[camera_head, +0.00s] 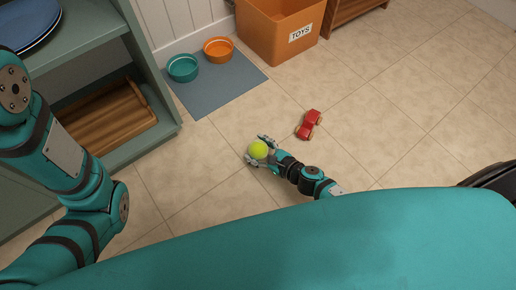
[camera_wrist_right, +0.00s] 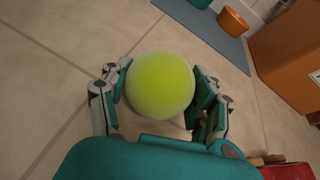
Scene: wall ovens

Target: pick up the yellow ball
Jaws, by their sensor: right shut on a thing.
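The yellow ball (camera_head: 258,150) is between the fingers of my right gripper (camera_head: 262,149), low over the tiled floor in the head view. In the right wrist view the yellow ball (camera_wrist_right: 160,85) fills the space between the two fingers of my right gripper (camera_wrist_right: 162,98), which are shut on it from both sides. Whether the ball touches the floor I cannot tell. My left arm comes in at the left of the head view, but its gripper is not in view.
A red toy car (camera_head: 309,124) lies on the floor right of the ball. A grey mat (camera_head: 214,88) holds a teal bowl (camera_head: 183,68) and an orange bowl (camera_head: 218,50). An orange toy box (camera_head: 272,38) stands behind. A green shelf (camera_head: 150,122) is at left.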

